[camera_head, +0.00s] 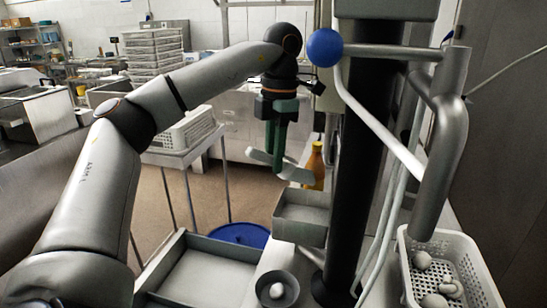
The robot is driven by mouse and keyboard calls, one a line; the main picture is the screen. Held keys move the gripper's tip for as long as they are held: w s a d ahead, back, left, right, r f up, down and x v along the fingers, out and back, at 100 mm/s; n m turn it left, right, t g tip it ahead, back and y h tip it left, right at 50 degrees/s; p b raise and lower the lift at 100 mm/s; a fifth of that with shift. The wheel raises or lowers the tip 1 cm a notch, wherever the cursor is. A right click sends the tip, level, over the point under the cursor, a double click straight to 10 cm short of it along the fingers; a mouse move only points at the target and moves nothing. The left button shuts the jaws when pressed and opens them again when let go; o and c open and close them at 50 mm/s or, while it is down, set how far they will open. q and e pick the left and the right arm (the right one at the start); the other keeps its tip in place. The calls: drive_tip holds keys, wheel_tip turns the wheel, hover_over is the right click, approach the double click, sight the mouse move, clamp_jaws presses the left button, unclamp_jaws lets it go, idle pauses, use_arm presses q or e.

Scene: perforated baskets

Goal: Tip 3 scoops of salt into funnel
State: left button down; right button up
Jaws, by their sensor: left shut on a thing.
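My left gripper (279,152), with dark green fingers pointing down, is shut on a pale grey, scoop-like thing (295,173). It holds this thing tilted, above and behind a small grey open box (303,232). Whether there is salt on it is too small to tell. A round grey dish (263,289), perhaps the funnel, stands at the bottom middle with a whitish lump (277,291) in it. The dish is nearer to me than the held thing and well apart from it. My right gripper is not in view.
A yellow-brown bottle (316,165) stands just right of the held thing. A black column (360,150) with a blue-ball lever (324,47) rises close on the right. A white perforated basket (479,270) holds several whitish lumps. A large grey tray (207,272) lies at lower left.

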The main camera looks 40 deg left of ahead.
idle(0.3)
use_arm(q)
drive_tip(key=shift+w+d+r+g+y, duration=0.3)
drive_tip(key=shift+w+r+g, duration=0.3)
drive_tip(key=shift+w+g, duration=0.15)
drive_tip(key=shift+w+r+g, duration=0.25)
idle(1.1)
drive_tip(key=shift+s+f+b, duration=0.15)
drive_tip(key=shift+f+b, duration=0.1)
drive_tip(key=shift+b, duration=0.45)
drive_tip(key=t+b, duration=0.1)
drive_tip(key=b, duration=0.1)
drive_tip(key=s+f+b, duration=0.1)
drive_tip(key=b, duration=0.2)
drive_tip(key=shift+s+a+f+t, duration=0.1)
drive_tip(key=shift+s+a+t, duration=0.15)
drive_tip(key=shift+t, duration=0.15)
drive_tip(key=shift+s+b, duration=0.1)
drive_tip(key=shift+b, duration=0.35)
